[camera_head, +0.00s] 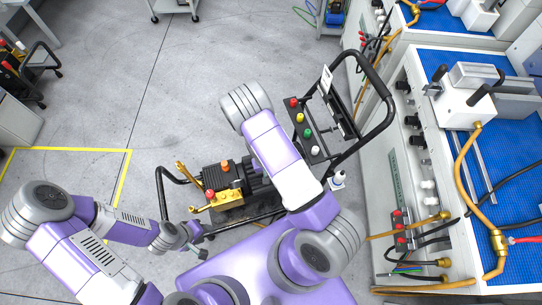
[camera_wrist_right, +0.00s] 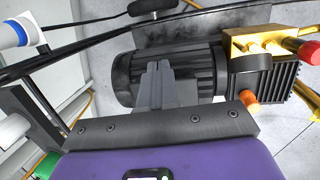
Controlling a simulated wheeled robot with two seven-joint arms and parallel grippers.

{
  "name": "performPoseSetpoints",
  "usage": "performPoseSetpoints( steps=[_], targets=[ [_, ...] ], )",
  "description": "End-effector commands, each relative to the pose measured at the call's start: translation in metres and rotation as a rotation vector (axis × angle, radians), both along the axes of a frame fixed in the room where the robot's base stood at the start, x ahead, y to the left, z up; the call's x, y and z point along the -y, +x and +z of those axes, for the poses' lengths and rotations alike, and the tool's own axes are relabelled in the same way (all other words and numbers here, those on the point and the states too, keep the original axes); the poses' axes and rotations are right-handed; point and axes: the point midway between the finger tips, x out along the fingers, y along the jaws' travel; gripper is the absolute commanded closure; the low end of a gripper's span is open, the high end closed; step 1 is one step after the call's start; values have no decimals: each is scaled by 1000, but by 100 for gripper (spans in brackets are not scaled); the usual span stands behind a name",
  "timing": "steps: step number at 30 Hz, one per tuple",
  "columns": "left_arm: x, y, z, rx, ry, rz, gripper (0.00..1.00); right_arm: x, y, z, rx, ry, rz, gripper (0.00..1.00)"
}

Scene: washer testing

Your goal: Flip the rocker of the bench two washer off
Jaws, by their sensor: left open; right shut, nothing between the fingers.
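A pressure washer stands on the floor in the middle of the head view, with a black motor, a brass pump (camera_head: 227,198) and a black tube frame (camera_head: 374,78). Its control panel (camera_head: 318,153) carries red, yellow, green and other controls; I cannot single out a rocker. My left gripper (camera_head: 199,241) is open and empty, low and left of the pump. My right gripper is hidden behind my own arm in the head view. In the right wrist view my right gripper (camera_wrist_right: 154,72) is shut and empty, in front of the ribbed motor (camera_wrist_right: 204,70); contact cannot be told.
A bench with a blue mat (camera_head: 436,63) and a brass-fitted hose (camera_head: 461,165) stands on the right. A small white bottle (camera_head: 338,180) is beside the washer. Another machine (camera_head: 12,66) is at the far left. Grey floor (camera_head: 120,85) is clear at upper left.

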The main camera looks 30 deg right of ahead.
Motion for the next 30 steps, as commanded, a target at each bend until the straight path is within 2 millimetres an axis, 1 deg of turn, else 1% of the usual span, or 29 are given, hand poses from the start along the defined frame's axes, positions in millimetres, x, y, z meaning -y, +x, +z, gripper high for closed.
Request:
performPoseSetpoints(
  steps=[1, 2, 3, 6, 9, 10, 12, 15, 23, 26, 29, 30],
  targets=[
    [0, 0, -23, 0, 0, 0, 57, 10, 30, -13, 10, -74, 24, 100],
    [0, 0, -29, 0, 0, 0, 57, 14, 45, -11, 14, -113, 30, 100],
    [0, 0, -36, 0, 0, 0, 57, 18, 64, -7, 22, -157, 36, 100],
    [0, 0, -49, 1, 0, -1, 57, 19, 102, 9, 45, -247, 53, 100],
    [0, 0, -56, 1, 0, 0, 57, 15, 126, 24, 66, -304, 64, 100],
    [0, 0, -57, 1, 0, -1, 57, 13, 131, 28, 70, -313, 67, 100],
    [0, 0, -59, 1, 0, -1, 57, 12, 137, 34, 75, -328, 69, 100],
    [0, 0, -58, 1, 0, -1, 57, 11, 140, 38, 78, -335, 70, 100],
    [0, 0, -58, 1, 0, -1, 57, 11, 139, 37, 76, -333, 68, 100],
    [0, 0, -60, 1, 0, -1, 57, 14, 139, 32, 75, -334, 68, 100],
    [0, 0, -64, 1, 0, -1, 57, 20, 137, 20, 74, -335, 67, 100],
    [0, 0, -66, 1, 0, -1, 57, 23, 136, 14, 74, -335, 68, 100]
  ],
)
